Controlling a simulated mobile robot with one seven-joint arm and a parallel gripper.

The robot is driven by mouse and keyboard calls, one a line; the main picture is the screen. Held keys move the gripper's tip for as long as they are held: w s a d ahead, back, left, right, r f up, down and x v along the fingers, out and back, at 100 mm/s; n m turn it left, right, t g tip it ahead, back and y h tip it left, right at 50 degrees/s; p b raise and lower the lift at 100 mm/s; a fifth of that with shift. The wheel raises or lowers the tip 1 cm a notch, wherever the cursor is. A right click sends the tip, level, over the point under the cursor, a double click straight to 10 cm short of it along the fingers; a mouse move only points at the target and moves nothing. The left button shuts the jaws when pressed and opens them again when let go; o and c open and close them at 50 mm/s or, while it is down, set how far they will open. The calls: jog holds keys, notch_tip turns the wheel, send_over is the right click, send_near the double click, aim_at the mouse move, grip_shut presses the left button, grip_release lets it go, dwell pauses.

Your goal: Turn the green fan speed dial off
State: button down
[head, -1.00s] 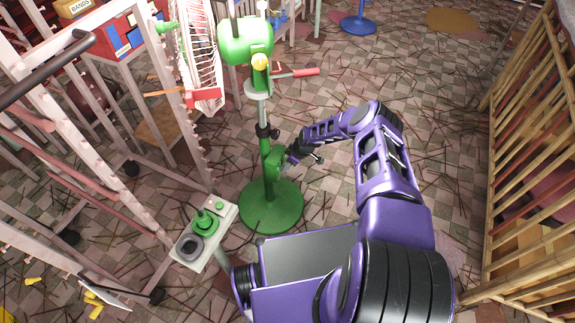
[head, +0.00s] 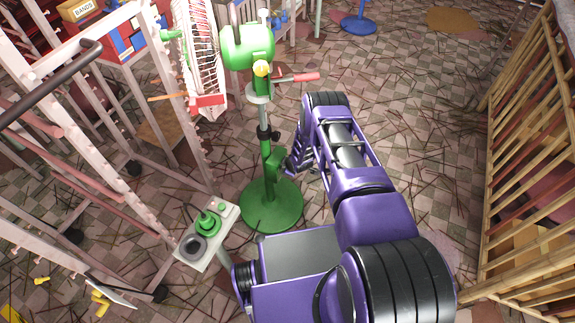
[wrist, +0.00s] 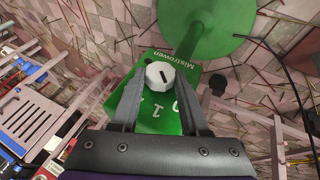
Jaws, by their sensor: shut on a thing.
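The green fan (head: 247,47) stands upright on a round green base (head: 272,205). Its green control box (head: 276,160) sits low on the pole. In the wrist view the box face (wrist: 185,122) bears the word "Mistrowen" and a white round dial (wrist: 160,74) with a dark pointer line. A "1" shows below the dial; another mark beside it is partly hidden by a finger. My gripper (wrist: 161,80) is shut on the dial, one finger on each side. In the head view my gripper is at the box's right side, mostly hidden by my arm.
A pale rack (head: 150,215) stands left of the fan. A pedestal with a green joystick (head: 207,222) is in front of it. A wooden slatted frame (head: 520,150) is at right. The floor between is open, strewn with thin sticks.

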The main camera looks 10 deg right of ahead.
jog(key=shift+s+a+f+n+t+h+b, duration=0.15)
jog(key=shift+t+h+b, duration=0.1)
jog(key=shift+t, duration=0.25)
jog(key=shift+w+a+f+n+t+h+b, duration=0.15)
jog(key=shift+t+h+b, duration=0.1)
jog(key=shift+t, duration=0.25)
jog(key=shift+s+d+r+t+h+b, duration=0.1)
jog(key=shift+d+t+h+b, duration=0.05)
jog(key=shift+t+h+b, duration=0.2)
jog(key=shift+r+t, duration=0.1)
jog(key=shift+t, duration=0.15)
jog(key=shift+c, duration=1.9)
grip_release()
jog(key=shift+s, duration=0.1)
jog(key=p+v, duration=0.3)
jog(key=v, duration=1.4)
jog(key=shift+p, duration=0.35)
jog(key=shift+r, duration=0.1)
